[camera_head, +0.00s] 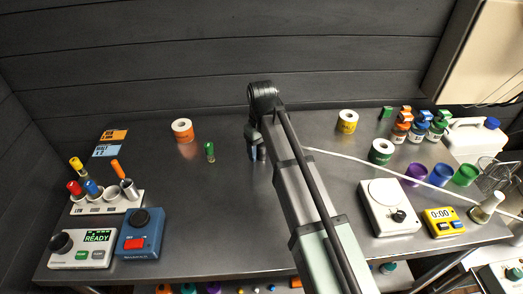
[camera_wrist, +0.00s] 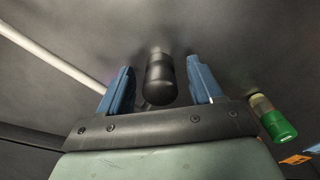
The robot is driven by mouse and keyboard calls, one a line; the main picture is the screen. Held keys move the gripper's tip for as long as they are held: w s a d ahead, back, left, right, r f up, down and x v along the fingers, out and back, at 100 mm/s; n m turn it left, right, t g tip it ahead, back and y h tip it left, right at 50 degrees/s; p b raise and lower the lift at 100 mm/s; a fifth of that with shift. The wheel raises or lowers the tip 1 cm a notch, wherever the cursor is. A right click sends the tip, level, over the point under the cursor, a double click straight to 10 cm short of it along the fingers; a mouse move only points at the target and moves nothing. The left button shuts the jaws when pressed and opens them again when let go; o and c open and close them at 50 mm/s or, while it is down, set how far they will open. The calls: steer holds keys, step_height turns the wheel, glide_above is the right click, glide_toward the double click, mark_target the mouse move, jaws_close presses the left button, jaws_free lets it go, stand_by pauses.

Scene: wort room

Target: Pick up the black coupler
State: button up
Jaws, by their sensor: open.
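The black coupler (camera_wrist: 160,80) stands on the grey worktop, seen in the wrist view as a dark rounded cylinder between my two blue fingers. My gripper (camera_wrist: 163,88) is open, with one finger on each side of the coupler and a visible gap on both sides. In the head view my gripper (camera_head: 257,153) is low over the middle of the worktop, with my arm reaching in from the front. The coupler is hard to tell from the dark gripper there.
A green-capped piece (camera_head: 209,151) stands left of my gripper; it also shows in the wrist view (camera_wrist: 275,120). An orange-labelled roll (camera_head: 182,130) is behind it. A white device (camera_head: 390,208) stands at right. The middle-left worktop is clear.

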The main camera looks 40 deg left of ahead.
steer(key=c, duration=1.1)
steer(key=shift+r, duration=0.15)
steer(key=shift+c, duration=0.2)
